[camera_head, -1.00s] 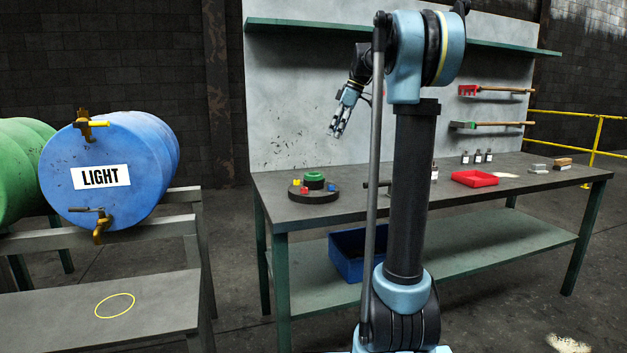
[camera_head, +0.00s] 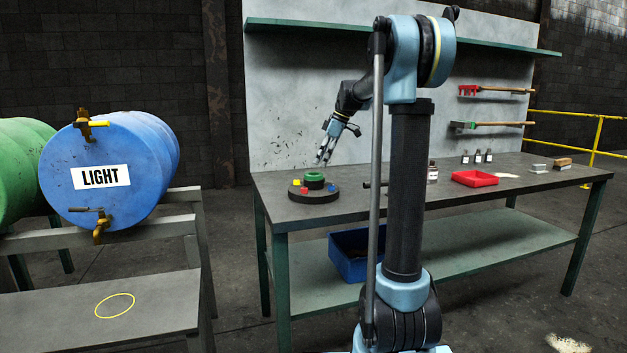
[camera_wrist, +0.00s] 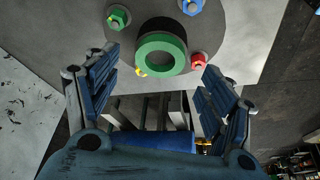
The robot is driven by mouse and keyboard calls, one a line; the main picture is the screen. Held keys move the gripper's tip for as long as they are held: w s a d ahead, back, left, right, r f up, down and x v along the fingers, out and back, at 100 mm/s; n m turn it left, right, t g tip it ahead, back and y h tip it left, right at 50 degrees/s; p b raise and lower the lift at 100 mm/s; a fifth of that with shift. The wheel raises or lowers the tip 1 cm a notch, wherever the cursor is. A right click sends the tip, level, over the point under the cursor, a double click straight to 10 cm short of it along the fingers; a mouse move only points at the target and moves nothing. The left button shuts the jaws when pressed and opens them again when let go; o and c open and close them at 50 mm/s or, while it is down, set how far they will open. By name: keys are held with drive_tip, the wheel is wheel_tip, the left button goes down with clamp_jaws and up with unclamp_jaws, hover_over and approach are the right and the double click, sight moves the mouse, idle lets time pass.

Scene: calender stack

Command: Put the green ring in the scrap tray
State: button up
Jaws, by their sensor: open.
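The green ring (camera_head: 314,177) sits at the centre of a dark round base (camera_head: 295,192) at the bench's left end. In the wrist view the green ring (camera_wrist: 143,62) appears around or on top of a dark central hub; which one I cannot tell. My gripper (camera_head: 322,162) is open and empty, tilted downward just above and slightly right of the ring. In the wrist view my gripper (camera_wrist: 161,66) has its fingers spread to either side of the ring, apart from it. A shallow red tray (camera_head: 474,178) lies on the bench, right of my arm; no label is readable.
Small red, blue and yellow pieces (camera_head: 304,190) surround the ring on the base. Small bottles (camera_head: 477,157) stand behind the red tray. A blue bin (camera_head: 346,265) sits on the lower shelf.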

drive_tip(key=shift+x, duration=2.7)
drive_tip(key=c, duration=1.1)
drive_tip(key=shift+r, duration=0.1)
